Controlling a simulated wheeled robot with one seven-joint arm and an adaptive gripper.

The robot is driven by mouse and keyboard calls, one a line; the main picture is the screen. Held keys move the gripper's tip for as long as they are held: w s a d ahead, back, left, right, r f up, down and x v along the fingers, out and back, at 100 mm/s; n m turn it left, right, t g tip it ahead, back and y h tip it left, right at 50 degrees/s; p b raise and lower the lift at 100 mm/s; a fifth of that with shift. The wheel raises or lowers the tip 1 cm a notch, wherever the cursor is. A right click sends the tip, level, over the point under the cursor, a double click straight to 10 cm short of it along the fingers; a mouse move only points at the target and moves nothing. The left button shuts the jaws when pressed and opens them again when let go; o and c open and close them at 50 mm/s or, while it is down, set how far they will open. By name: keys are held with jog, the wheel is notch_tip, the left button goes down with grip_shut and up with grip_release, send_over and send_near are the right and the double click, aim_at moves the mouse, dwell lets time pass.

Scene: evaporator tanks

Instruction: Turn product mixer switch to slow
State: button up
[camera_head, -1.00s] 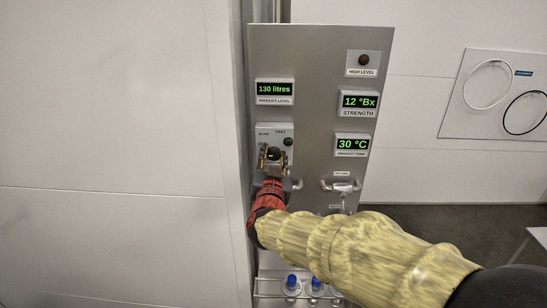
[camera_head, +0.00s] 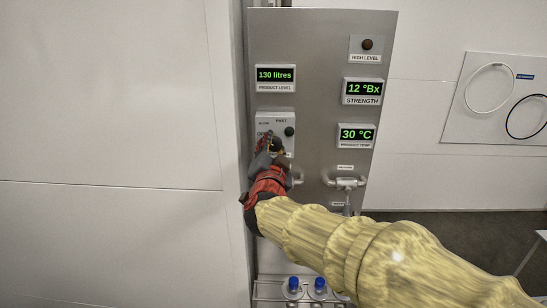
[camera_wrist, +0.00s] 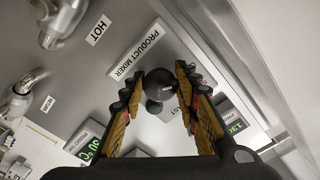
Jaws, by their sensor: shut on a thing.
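The product mixer switch plate (camera_head: 263,120) is on the left of the grey panel, with SLOW and FAST marked along its top. Its black knob (camera_head: 277,145) is partly hidden by my gripper (camera_head: 271,148). In the wrist view my gripper (camera_wrist: 170,84) is shut on the dark knob (camera_wrist: 159,82), with a finger on either side. The PRODUCT MIXER label (camera_wrist: 138,50) is beside it. A small round lamp (camera_head: 289,131) on the plate looks green. I cannot tell exactly which mark the knob points to.
Product level (camera_head: 275,75), strength (camera_head: 363,90) and product temperature (camera_head: 356,134) displays are on the panel. A metal valve (camera_head: 345,183) is to the right of my gripper. Blue-capped bottles (camera_head: 293,284) stand in a rack below. A white wall is close on the left.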

jog(key=shift+m+b, duration=1)
jog(key=shift+m, duration=0.2)
jog(key=o, duration=1.1)
jog(key=shift+o, duration=0.2)
jog(key=shift+s, duration=0.1)
jog(key=s, duration=1.1)
jog(key=shift+s+a, duration=0.25)
jog(key=shift+s, duration=0.15)
